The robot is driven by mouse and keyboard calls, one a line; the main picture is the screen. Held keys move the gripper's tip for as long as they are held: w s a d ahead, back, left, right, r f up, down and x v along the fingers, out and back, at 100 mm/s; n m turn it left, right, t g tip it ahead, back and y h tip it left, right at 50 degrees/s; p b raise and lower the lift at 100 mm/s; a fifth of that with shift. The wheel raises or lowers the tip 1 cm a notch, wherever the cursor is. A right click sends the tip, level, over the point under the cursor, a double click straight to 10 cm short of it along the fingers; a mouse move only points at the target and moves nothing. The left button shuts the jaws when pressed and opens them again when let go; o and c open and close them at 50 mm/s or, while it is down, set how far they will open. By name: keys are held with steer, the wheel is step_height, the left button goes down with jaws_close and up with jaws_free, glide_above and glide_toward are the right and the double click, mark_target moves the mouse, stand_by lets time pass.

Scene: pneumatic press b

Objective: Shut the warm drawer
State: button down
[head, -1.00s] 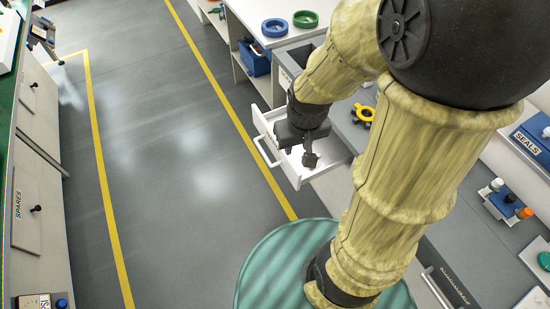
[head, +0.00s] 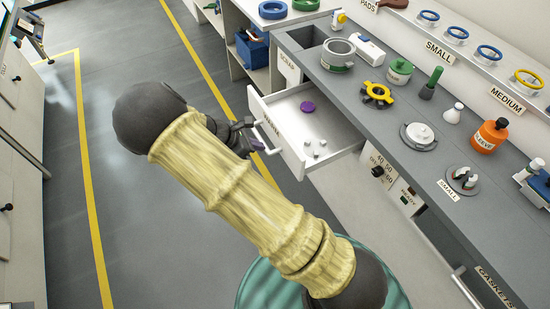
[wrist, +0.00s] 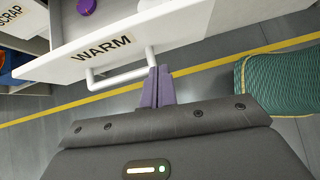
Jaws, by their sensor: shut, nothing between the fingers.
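The warm drawer (head: 343,138) is white and stands pulled out from under the grey bench in the head view. A purple disc (head: 307,106) and small white pieces (head: 315,148) lie in it. Its front, labelled WARM, fills the upper part of the wrist view (wrist: 190,30). A white bar handle (wrist: 118,78) sticks out from that front. My gripper (wrist: 157,70) is shut and empty, its purple fingers pointing at the drawer front beside the handle's right end. I cannot tell whether the tips touch the handle. In the head view my arm partly hides the gripper.
The scrap drawer (head: 288,68) is beside the warm one. A green ribbed drum-like thing (wrist: 280,83) is at right in the wrist view. The floor left of the drawer is clear.

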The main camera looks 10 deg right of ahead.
mark_target(283, 151)
steer(key=shift+w+a+f+n, duration=0.4)
steer(key=shift+w+f+n, duration=0.05)
steer(key=shift+n, duration=0.05)
steer(key=shift+d+f, duration=0.1)
steer(key=x, duration=1)
steer(key=shift+w+d+r, duration=0.1)
steer(key=shift+w+r, duration=0.05)
steer(key=shift+r, duration=0.1)
steer(key=shift+w+d, duration=0.1)
